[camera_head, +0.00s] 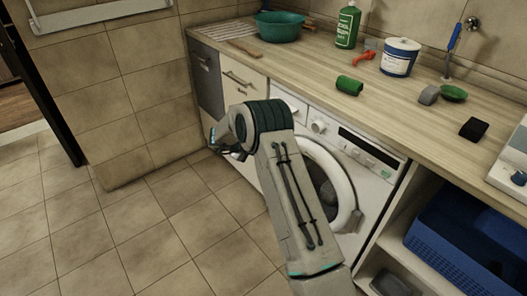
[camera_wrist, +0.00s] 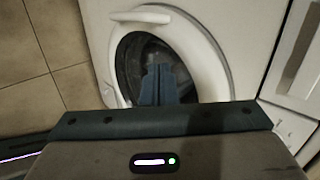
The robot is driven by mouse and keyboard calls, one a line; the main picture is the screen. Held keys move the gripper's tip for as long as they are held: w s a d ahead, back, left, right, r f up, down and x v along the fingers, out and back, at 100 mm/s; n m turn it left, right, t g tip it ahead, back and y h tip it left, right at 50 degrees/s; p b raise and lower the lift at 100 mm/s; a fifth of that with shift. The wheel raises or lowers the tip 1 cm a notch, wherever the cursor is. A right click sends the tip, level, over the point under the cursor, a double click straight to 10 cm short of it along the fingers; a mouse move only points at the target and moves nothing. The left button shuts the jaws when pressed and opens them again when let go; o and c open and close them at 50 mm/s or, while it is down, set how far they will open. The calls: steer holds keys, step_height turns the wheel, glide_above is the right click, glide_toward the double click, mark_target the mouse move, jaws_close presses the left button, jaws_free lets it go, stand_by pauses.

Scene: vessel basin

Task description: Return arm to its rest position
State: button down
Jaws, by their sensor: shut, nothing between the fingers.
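My arm (camera_head: 290,200) reaches from the bottom of the head view up and left, in front of the washing machine (camera_head: 375,160). It bends at a dark ribbed joint, and its far end hangs low in front of the cabinet fronts. In the wrist view, my gripper (camera_wrist: 165,75) has its dark fingers together with nothing between them. It shows in front of the round washing machine door (camera_wrist: 205,50). I cannot tell the gap between the fingers and the door. In the head view the fingertips are not clear.
The wooden counter (camera_head: 290,62) holds a teal basin (camera_head: 280,27), a green bottle (camera_head: 347,25), a white-and-blue tub (camera_head: 400,58) and several small items. A blue crate (camera_head: 465,245) sits in the open shelf at right. The tiled floor (camera_head: 130,235) at left is clear.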

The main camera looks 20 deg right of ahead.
steer(key=w+a+r+n+t+y+p, duration=0.1)
steer(key=a+r+n+t+y, duration=0.2)
steer(key=r, duration=0.6)
steer(key=w+a+r+n+t+y+p, duration=0.1)
steer(key=r+n+t+p, duration=0.2)
steer(key=r, duration=0.6)
steer(key=s+a+r+n+y, duration=0.5)
steer(key=s+r+n, duration=0.3)
steer(key=r+n, duration=0.3)
steer(key=s+a+r+n+g+y+p, duration=0.1)
steer(key=s+r+n+g+y+p, duration=0.3)
steer(key=s, duration=1.1)
steer(key=s+d+n+g+h, duration=0.2)
steer(key=s+d+n, duration=0.1)
steer(key=s, duration=0.8)
steer(key=s+d+n+g+h+p, duration=0.1)
steer(key=s+n, duration=0.4)
steer(key=s, duration=0.7)
steer(key=d+f+g+h, duration=0.1)
steer(key=d, duration=0.1)
steer(key=shift+s+d+n+h, duration=0.2)
steer(key=shift+d+n+h, duration=0.2)
